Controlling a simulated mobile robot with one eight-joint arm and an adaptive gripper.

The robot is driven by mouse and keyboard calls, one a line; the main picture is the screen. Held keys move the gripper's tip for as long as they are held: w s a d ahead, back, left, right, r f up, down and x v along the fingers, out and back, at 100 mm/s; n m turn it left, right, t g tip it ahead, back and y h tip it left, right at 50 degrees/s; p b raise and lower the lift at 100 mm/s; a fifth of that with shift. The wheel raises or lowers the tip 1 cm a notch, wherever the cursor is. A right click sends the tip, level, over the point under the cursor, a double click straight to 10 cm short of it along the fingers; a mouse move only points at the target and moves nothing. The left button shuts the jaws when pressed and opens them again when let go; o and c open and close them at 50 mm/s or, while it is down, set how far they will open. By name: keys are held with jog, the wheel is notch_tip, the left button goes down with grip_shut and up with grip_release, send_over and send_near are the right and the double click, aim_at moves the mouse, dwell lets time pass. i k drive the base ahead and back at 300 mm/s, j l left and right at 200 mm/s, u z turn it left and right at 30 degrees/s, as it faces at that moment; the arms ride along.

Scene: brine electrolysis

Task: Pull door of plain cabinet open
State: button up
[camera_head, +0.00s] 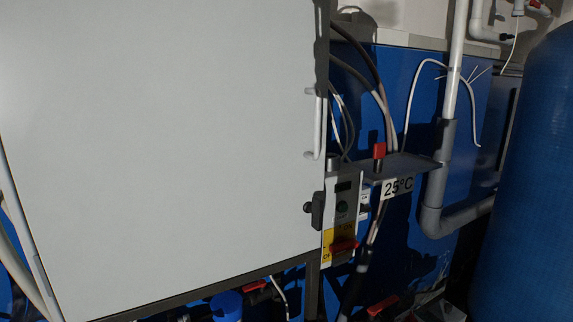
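The plain cabinet's door (165,140) is a large, flat, light-grey panel that fills the left and middle of the head camera view. It looks shut, with no gap seen along its right edge. A pale vertical bar handle (318,128) stands at the upper right edge of the panel. My gripper is not in view, so where it is relative to the handle cannot be told.
Right of the door are a control box (343,215) with a red switch, a small shelf (405,166) labelled 25°C and hanging cables. A grey pipe (437,180) and a large blue tank (530,180) stand farther right. Below are dark frame bars and red-handled valves.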

aim_at(152, 152)
jog(key=u, duration=1.25)
